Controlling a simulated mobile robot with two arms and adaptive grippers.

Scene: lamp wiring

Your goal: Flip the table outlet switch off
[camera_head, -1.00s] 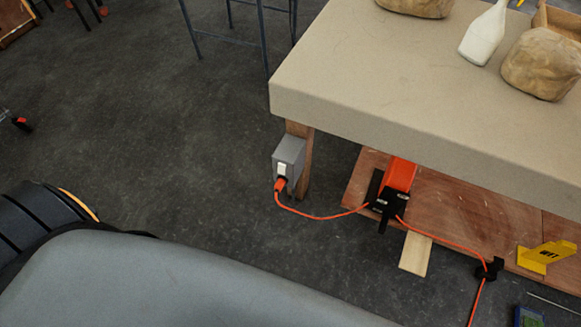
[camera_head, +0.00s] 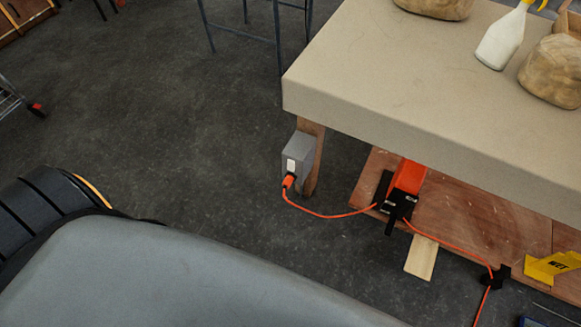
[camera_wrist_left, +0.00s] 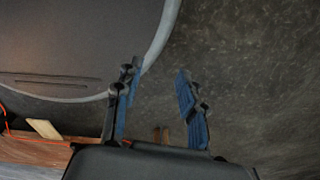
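The table outlet is a grey box (camera_head: 299,153) fixed to the wooden table leg (camera_head: 314,160) under the near left corner of the table. Its white switch (camera_head: 291,166) is on the front face; its on or off position is too small to tell. An orange plug (camera_head: 288,181) sits just below the switch. In the left wrist view, my left gripper (camera_wrist_left: 156,82) has its two blue-padded fingers apart with nothing between them, above dark floor and away from the outlet. My right gripper is in neither view.
The beige tabletop (camera_head: 400,70) overhangs the outlet. An orange cord (camera_head: 335,215) runs from the plug to an orange and black device (camera_head: 402,185) on the low wooden shelf (camera_head: 460,215). A blue stool frame (camera_head: 245,35) stands behind. Dark floor left of the outlet is clear.

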